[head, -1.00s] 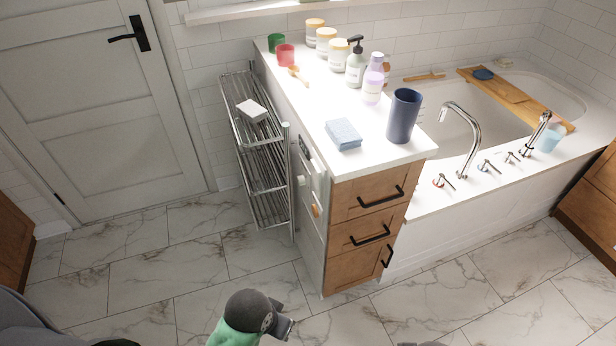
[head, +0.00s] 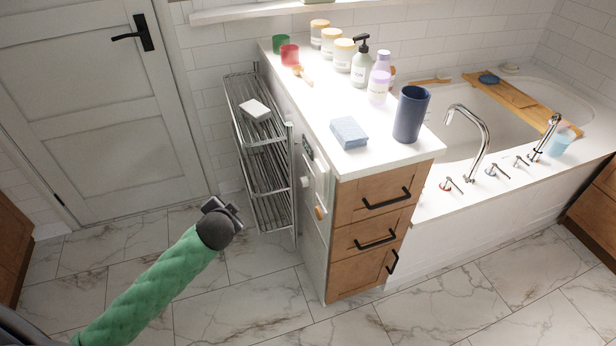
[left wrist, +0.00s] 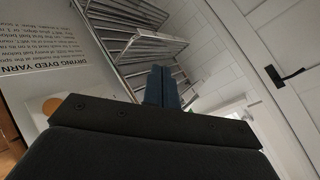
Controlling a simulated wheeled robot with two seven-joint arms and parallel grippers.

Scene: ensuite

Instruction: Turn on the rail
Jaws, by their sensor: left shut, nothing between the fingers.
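The rail (head: 262,165) is a chrome rack with several tiers of bars, standing against the tiled wall beside the cabinet. Its bars also show in the left wrist view (left wrist: 135,38). On the cabinet's side facing the rail are a small dark panel (head: 307,148), a white knob-like piece (head: 305,183) and an orange one (head: 320,212). My left gripper (head: 222,207) is shut and empty, in front of the rail and to its left, apart from it. Its closed fingers (left wrist: 162,86) point towards the bars in the left wrist view. My right gripper is out of view.
A white block (head: 255,109) lies on the rail's top tier. The wooden-drawer cabinet (head: 372,205) carries cups, jars and a sponge (head: 349,132). A printed sheet (left wrist: 62,50) and an orange disc (left wrist: 52,105) show close in the left wrist view. Marble floor lies clear in front.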

